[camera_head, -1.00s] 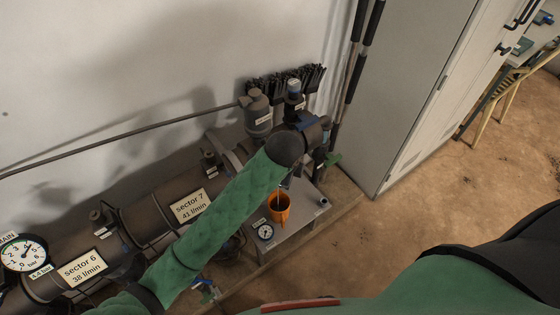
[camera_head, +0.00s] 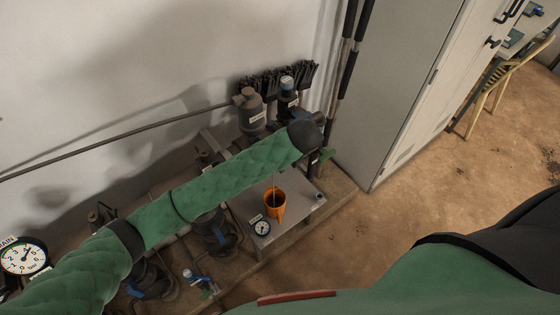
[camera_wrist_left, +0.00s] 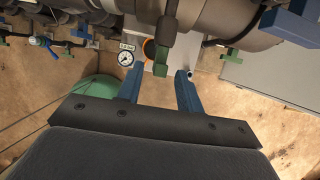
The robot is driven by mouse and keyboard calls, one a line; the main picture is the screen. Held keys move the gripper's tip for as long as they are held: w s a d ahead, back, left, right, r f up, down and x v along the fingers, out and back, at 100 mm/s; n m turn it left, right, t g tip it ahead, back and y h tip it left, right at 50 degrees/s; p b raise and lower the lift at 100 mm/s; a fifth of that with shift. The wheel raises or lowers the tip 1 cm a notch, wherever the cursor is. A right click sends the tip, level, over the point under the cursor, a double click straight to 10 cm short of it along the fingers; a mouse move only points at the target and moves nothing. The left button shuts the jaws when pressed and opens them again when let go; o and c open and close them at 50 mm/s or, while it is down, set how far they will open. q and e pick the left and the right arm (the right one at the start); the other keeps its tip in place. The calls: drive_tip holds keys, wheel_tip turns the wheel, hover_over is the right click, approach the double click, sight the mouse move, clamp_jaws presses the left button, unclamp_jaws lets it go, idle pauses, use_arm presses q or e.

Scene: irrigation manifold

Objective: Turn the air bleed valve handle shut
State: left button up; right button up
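A green-tipped handle (camera_wrist_left: 161,65) on a dark stem hangs from the pipework in the left wrist view. A green lever (camera_head: 326,155), which looks like the same handle, shows at the right end of the manifold in the head view. My left gripper (camera_wrist_left: 160,72) is open, with its two blue fingers apart. The green tip appears between the fingertips, with a gap on both sides; its depth relative to them is unclear. In the head view my left arm hides the left gripper and part of the manifold's end. My right gripper is not in view.
Brushes (camera_head: 300,76) hang on the wall behind. A grey cabinet (camera_head: 400,90) stands right of the manifold. Bare floor lies in front.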

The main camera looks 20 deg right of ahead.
use_arm(q)
drive_tip(key=p+x, duration=0.1)
drive_tip(key=x, duration=0.2)
drive_tip(key=shift+w+f, duration=0.1)
drive_tip(key=shift+f, duration=0.05)
drive_tip(key=shift+p+x, duration=0.45)
drive_tip(key=shift+x, duration=0.45)
drive_tip(key=shift+c, duration=0.3)
clamp_jaws()
